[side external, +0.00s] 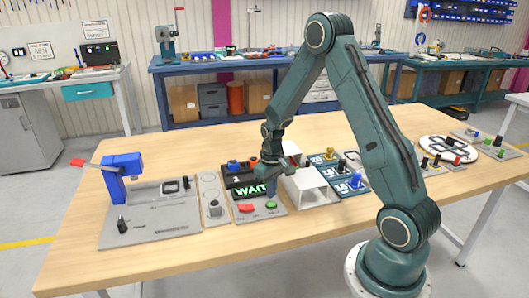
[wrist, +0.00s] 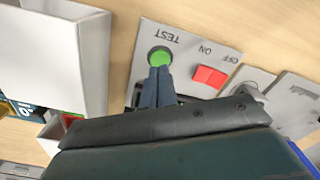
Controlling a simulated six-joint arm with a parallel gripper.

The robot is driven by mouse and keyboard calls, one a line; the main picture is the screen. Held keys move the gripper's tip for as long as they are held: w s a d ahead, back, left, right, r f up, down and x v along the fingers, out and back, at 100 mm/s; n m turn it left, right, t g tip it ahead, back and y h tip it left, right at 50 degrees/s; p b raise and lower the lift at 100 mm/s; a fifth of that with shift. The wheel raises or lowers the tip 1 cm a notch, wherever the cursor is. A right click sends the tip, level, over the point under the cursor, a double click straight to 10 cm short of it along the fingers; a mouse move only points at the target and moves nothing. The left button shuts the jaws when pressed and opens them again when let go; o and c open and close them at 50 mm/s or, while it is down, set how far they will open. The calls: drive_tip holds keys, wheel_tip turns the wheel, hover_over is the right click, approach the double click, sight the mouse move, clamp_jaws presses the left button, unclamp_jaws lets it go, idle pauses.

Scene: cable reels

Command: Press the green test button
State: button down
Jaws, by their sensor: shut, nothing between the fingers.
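The green test button (wrist: 160,56) is round and sits on a grey panel (wrist: 193,37) below the printed word TEST. In the side view the green button (side external: 271,206) shows at the panel's front right. My gripper (wrist: 158,72) is shut and empty, with its fingertips pointing at the button and overlapping its near edge in the wrist view. In the side view my gripper (side external: 270,186) is pointed down just above the button. I cannot tell whether the tips touch it.
A red rocker switch (wrist: 209,76) marked ON and OFF is beside the button. A display (side external: 250,190) reading WAIT is behind the panel. A white open box (side external: 308,187) stands close on the right. A blue lever device (side external: 122,175) stands at the left. The table front is clear.

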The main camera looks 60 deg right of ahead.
sight(271, 203)
drive_tip(key=shift+r, duration=2.1)
